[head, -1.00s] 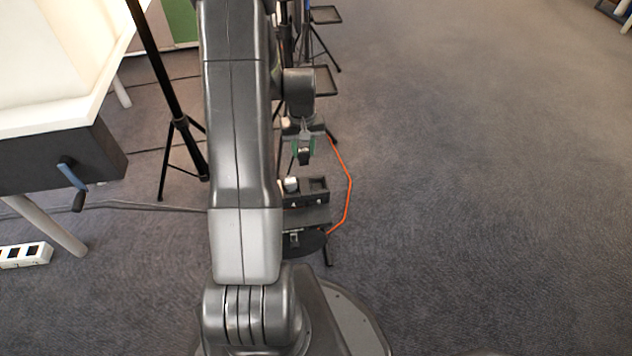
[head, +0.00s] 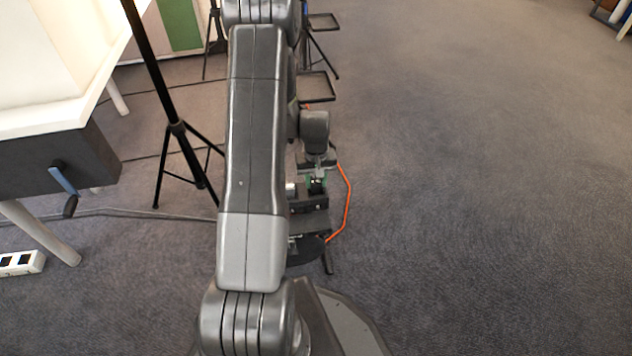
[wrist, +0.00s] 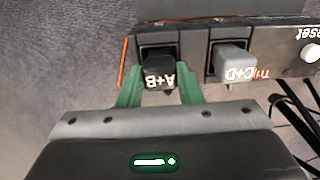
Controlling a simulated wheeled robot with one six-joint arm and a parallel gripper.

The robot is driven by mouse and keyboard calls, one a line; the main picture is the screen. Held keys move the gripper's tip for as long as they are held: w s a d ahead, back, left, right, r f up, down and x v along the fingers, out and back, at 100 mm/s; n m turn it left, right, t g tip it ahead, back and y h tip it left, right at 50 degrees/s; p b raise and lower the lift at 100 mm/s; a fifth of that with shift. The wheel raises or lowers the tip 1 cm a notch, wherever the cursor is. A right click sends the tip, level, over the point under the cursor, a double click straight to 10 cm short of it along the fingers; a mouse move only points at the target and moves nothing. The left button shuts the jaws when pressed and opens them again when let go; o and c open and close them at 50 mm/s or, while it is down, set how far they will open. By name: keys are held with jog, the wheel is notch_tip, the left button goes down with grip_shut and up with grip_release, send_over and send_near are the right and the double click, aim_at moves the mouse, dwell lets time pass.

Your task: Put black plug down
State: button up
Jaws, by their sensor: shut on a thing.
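The black plug (wrist: 158,68), lettered A+B, is between the green fingers of my gripper (wrist: 161,82), which is shut on it. In the wrist view the plug overlaps the left slot of a black socket box (wrist: 192,40); I cannot tell how deep it sits. A light grey plug (wrist: 232,62), lettered C+D, stands at the slot to the right. In the head view my gripper (head: 317,183) is low over the socket box (head: 312,206), and the black plug is hard to make out there.
An orange cable (head: 348,195) loops right of the stand. A tripod (head: 180,145) and a table with a crank (head: 62,178) are at left. The carpet at right is clear.

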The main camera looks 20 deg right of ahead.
aim_at(316, 181)
jog(key=o, duration=1)
notch_tip(316, 181, up, 12)
jog(key=p, duration=0.4)
jog(key=shift+r+p, duration=0.1)
jog(key=shift+p, duration=0.2)
notch_tip(316, 181, down, 13)
jog(key=b, duration=0.5)
jog(key=shift+r, duration=0.15)
notch_tip(316, 181, up, 3)
jog(key=shift+f+p, duration=0.1)
jog(key=shift+p, duration=0.65)
jog(key=shift+r, duration=0.7)
jog(key=shift+f, duration=0.1)
